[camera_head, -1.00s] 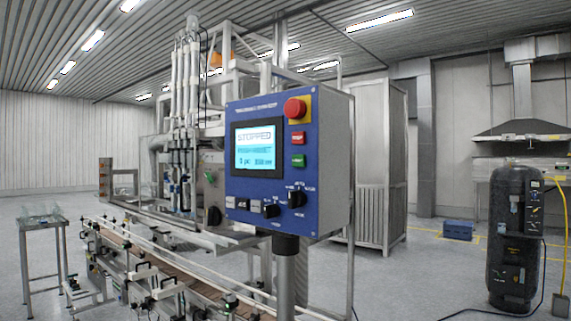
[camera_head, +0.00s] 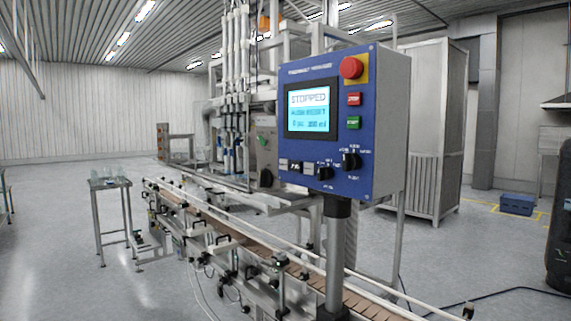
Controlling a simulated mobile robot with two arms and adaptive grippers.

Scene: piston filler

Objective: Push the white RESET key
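A row of small keys (camera_head: 295,166) sits under the screen, some light and one dark. Their lettering is too small to read, so I cannot tell which one is the white RESET key. A red mushroom button (camera_head: 352,67) on a yellow plate, a red key (camera_head: 354,99) and a green key (camera_head: 353,122) are right of the screen. Neither gripper is in view.
Black rotary knobs (camera_head: 350,160) sit at the panel's lower right. A conveyor (camera_head: 262,245) with rails runs below and in front of the panel. A small table (camera_head: 110,184) with clear items stands at left. Grey floor is open at left, and a dark cable lies at right.

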